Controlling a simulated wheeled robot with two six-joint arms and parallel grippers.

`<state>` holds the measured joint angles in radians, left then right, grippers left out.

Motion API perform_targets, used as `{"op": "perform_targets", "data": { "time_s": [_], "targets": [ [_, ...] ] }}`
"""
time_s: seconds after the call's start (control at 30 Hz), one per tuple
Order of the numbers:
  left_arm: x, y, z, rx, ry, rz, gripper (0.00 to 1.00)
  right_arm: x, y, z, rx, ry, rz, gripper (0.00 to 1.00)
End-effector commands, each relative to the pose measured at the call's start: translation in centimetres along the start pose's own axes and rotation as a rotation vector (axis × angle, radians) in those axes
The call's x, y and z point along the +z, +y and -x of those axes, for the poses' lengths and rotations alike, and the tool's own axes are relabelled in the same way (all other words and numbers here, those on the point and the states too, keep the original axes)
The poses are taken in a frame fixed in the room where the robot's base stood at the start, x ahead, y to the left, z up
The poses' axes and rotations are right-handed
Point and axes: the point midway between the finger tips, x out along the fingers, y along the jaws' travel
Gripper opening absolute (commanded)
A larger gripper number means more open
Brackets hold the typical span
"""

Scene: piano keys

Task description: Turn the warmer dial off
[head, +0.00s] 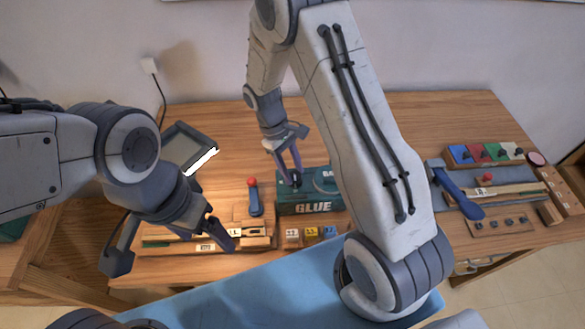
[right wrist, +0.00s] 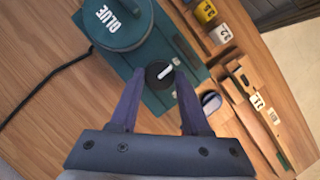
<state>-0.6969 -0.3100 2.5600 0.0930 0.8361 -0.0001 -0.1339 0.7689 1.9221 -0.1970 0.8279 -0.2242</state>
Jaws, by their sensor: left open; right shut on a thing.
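The glue warmer (head: 312,208) is a teal box marked GLUE at the middle of the table. Its round teal pot (right wrist: 120,22) shows in the right wrist view. The warmer dial (right wrist: 160,76) is a round black knob on the box top with a white pointer slanting to the upper right in that view. My right gripper (head: 289,175) points down over the box, its fingers on both sides of the dial, shut on it. In the head view the dial is mostly hidden by the fingers. My left gripper (head: 170,250) is open and empty over the table's front left.
A lever with a red knob (head: 253,196) stands left of the warmer. Small numbered blocks (head: 311,233) sit in front of it. A wooden tray with a label (head: 205,246) lies under my left gripper. A tablet (head: 185,147) is behind. Coloured blocks (head: 486,154) are at right.

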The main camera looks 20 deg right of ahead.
Motion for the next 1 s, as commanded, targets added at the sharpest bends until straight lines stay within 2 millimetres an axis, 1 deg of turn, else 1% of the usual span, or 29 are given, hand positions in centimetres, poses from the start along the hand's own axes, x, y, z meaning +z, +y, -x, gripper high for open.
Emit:
{"op": "perform_targets", "data": {
  "time_s": [0.03,0.3,0.33,0.37,0.4,0.77,0.87,1.0],
  "targets": [
    [0.0,0.0,0.0,0.0,0.0,0.0,0.84,-0.3,0.0,0.2,0.003,0.01,0.003,0.0],
    [0.0,0.0,0.0,0.0,0.0,0.0,0.84,-0.3,0.0,0.2,0.003,0.01,0.003,0.0],
    [0.0,0.0,0.0,0.0,0.0,0.0,0.84,-0.3,0.0,0.2,0.003,0.01,0.003,0.51],
    [0.0,0.0,0.0,0.0,0.0,0.0,0.84,-0.3,0.0,0.2,0.003,0.01,0.003,0.62],
    [0.0,0.0,0.0,0.0,0.0,0.0,0.84,-0.2,0.0,0.2,0.003,0.009,0.003,0.76],
    [0.0,0.0,-0.1,0.0,0.0,0.0,0.84,-0.1,0.0,0.3,0.002,0.004,0.001,0.76],
    [0.0,0.0,-0.3,0.0,0.0,0.0,0.84,-0.2,0.0,1.2,0.003,0.006,0.002,0.76],
    [0.0,-0.1,-0.8,0.0,0.0,0.0,0.84,-0.3,0.0,3.8,0.004,0.011,0.0,0.76]
  ]
}}
